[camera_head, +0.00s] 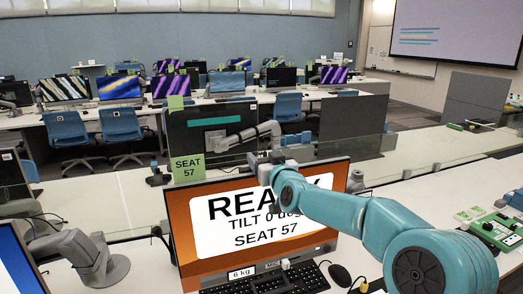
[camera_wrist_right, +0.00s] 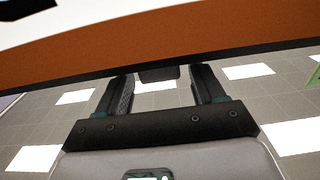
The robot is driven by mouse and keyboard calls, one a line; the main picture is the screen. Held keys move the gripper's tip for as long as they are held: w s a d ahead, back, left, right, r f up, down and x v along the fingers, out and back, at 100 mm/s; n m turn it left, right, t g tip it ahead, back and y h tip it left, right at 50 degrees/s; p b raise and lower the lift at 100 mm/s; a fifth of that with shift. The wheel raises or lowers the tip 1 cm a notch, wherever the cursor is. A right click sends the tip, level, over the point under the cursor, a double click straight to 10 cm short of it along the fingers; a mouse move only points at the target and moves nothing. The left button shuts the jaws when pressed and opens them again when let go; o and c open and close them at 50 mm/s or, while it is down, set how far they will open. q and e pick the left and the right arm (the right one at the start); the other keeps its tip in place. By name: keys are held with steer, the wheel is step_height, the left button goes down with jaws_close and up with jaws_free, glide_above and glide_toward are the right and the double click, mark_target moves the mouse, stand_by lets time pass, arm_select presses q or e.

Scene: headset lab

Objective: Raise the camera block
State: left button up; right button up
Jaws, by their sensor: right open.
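The monitor (camera_head: 180,215) stands on the near desk. Its orange screen reads "READY", "TILT 0 deg" and "SEAT 57". My right gripper (camera_head: 263,160) is at the middle of its top edge, with the teal arm reaching across from the right. In the right wrist view the gripper (camera_wrist_right: 165,76) is open. A small dark block (camera_wrist_right: 158,75), apparently the camera block, shows between the fingertips at the monitor's dark edge (camera_wrist_right: 60,92). I cannot tell whether the fingers touch it. In the head view I cannot make the block out clearly. My left gripper is not in view.
A keyboard (camera_head: 275,280) and a mouse (camera_head: 340,275) lie below the monitor. A grey jointed stand (camera_head: 85,255) is at the left. A green board (camera_head: 495,232) lies at the right. Behind the monitor is a green "SEAT 57" sign (camera_head: 188,169), then more desks.

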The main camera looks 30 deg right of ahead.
steer(key=shift+x, duration=1)
steer(key=shift+w+f, duration=0.15)
steer(key=shift+w, duration=0.1)
steer(key=c, duration=0.7)
jaws_close()
step_height(320, 180, up, 4)
steer(key=shift+s+f+p, duration=0.1)
steer(key=shift+f+p, duration=0.1)
steer(key=shift+p, duration=0.95)
steer(key=o, duration=0.7)
jaws_free()
